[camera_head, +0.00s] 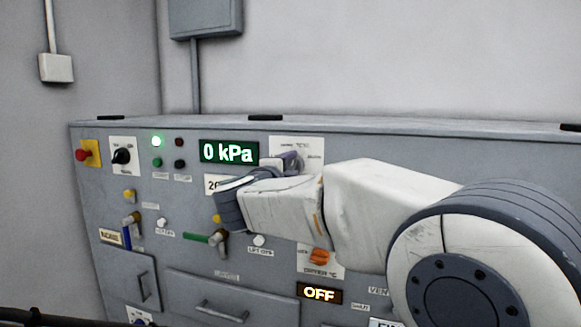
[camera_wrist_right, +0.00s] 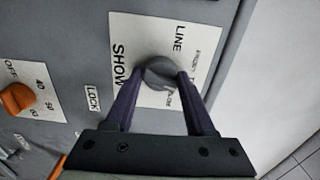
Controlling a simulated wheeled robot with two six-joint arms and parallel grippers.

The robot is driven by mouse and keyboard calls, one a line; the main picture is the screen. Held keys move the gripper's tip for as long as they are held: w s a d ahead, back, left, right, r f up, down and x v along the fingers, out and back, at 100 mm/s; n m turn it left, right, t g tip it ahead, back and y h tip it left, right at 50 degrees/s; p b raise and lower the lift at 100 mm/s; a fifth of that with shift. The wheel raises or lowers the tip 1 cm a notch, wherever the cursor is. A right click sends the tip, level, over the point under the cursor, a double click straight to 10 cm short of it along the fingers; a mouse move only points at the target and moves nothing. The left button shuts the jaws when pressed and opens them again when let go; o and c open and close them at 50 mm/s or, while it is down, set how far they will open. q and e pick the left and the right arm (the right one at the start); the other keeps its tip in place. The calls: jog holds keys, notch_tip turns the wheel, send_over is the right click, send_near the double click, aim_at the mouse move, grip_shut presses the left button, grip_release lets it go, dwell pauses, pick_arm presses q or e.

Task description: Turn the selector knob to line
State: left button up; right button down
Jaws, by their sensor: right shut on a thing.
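The selector knob (camera_wrist_right: 162,72) is a dark grey round knob on a white label plate (camera_wrist_right: 135,38) in the right wrist view. The plate reads "LINE" at the upper right and "SHOW" on the left, partly covered; a further label is partly hidden. My right gripper (camera_wrist_right: 163,78) has its two dark fingers on either side of the knob, shut on it. I cannot tell clearly where the knob points. In the head view my right gripper (camera_head: 290,162) is at the plate (camera_head: 314,146) on the panel's upper part, and the knob is hidden. My left gripper is not in view.
The grey panel (camera_head: 185,240) also carries a "0 kPa" display (camera_head: 229,153), a red stop button (camera_head: 84,154), a black knob (camera_head: 121,156), several valve levers and an orange knob (camera_head: 319,256). An "OFF" display (camera_head: 319,293) sits lower. My right arm covers the panel's right part.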

jog(key=n+p, duration=0.5)
jog(key=p, duration=0.1)
jog(key=n+p, duration=0.5)
jog(key=p, duration=0.2)
jog(key=n+p, duration=0.5)
jog(key=p, duration=0.1)
jog(key=shift+r, duration=0.25)
jog(key=shift+f+n+p, duration=0.2)
jog(key=shift+n+p, duration=1.1)
jog(key=shift+p, duration=0.1)
jog(key=shift+c, duration=1.4)
grip_release()
